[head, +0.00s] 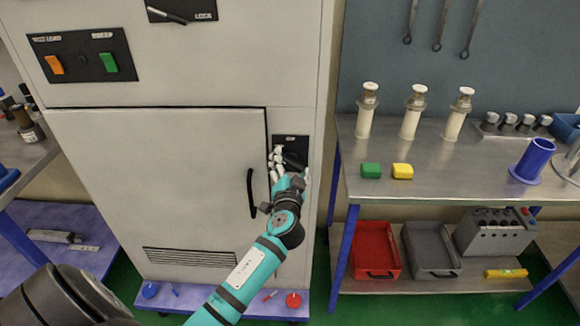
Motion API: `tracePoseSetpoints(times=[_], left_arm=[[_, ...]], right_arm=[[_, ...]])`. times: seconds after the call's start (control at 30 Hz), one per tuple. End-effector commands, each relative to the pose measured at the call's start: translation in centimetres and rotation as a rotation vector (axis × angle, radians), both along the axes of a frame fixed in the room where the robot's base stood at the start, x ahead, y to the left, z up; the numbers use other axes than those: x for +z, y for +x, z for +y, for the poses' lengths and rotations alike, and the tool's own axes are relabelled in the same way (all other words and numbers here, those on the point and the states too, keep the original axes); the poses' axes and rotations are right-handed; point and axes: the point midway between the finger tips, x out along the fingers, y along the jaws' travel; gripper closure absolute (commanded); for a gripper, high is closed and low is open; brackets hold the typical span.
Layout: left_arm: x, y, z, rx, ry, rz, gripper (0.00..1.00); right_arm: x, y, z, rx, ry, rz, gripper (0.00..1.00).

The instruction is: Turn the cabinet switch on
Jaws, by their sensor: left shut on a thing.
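The cabinet (150,180) is a tall pale grey box on the left. Its switch (293,158) is a dark rotary handle on a black plate at the right of the door, partly hidden by my gripper. My left gripper (284,163) is at the switch and shut on it. My teal left arm reaches up to it from the bottom of the head view. The exact angle of the switch handle is hard to tell behind the fingers. My right gripper is not in view.
A black door handle (252,194) is just left of the switch. A workbench (440,183) on the right holds white cylinders, a green block (371,170), a yellow block (402,171) and a blue holder (535,160). Red (375,250) and grey bins are below.

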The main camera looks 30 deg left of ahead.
Motion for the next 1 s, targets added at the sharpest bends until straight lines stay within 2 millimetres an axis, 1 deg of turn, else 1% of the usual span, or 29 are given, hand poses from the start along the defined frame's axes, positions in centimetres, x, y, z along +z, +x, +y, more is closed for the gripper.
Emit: tracePoseSetpoints(times=[0.6,0.8,1.0], left_arm=[[-0.1,0.0,-0.1,0.0,0.497,0.307,0.53],[-0.1,0.0,0.0,0.0,0.633,0.391,0.53],[-0.2,0.0,0.0,0.0,0.732,0.452,0.53]], right_arm=[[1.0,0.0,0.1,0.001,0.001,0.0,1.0],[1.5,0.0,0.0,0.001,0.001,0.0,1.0],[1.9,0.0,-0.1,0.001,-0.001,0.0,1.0]])
